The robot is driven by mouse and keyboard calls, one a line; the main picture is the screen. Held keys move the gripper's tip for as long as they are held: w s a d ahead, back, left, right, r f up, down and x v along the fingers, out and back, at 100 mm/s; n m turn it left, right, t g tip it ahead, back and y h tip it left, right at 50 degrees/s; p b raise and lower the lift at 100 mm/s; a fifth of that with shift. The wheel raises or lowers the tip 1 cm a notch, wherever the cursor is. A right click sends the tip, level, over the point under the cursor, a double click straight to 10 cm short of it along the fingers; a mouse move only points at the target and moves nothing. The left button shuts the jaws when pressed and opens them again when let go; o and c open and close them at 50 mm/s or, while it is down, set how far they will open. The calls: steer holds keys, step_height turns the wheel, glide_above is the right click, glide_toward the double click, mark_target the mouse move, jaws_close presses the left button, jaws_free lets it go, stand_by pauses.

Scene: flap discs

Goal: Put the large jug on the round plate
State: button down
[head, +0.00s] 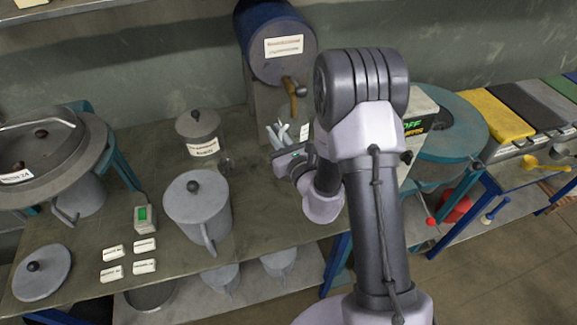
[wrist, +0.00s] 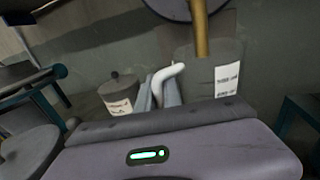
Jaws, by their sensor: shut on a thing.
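My gripper (head: 282,134) is at the back of the bench, below the brass tap. In the wrist view its two grey-blue fingers (wrist: 160,92) are shut on a pale curved handle (wrist: 171,72). The handle seems to belong to a grey labelled body (wrist: 222,58) just right of it, perhaps the large jug; its base is hidden. A grey lidded vessel with a side handle (head: 198,213) stands upright mid-bench, apart from my gripper. I cannot tell surely which thing is the round plate; a flat grey disc with a dark knob (head: 42,278) lies at front left.
A blue-ended drum (head: 280,62) with a brass tap (head: 290,90) hangs over my gripper. A small labelled jar (head: 199,133) stands to its left. A large lidded pot (head: 40,155) fills the left. Small label blocks (head: 112,254) lie in front. A turquoise-rimmed round fixture (head: 455,125) is at right.

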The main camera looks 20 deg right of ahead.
steer(key=f+b, duration=0.2)
steer(key=f, duration=0.2)
steer(key=f+b, duration=0.2)
steer(key=f, duration=0.3)
steer(key=shift+a+f+b, duration=0.2)
steer(key=shift+f+b, duration=0.05)
steer(key=shift+b, duration=0.1)
steer(key=shift+f, duration=0.2)
steer(key=c, duration=1.5)
jaws_free()
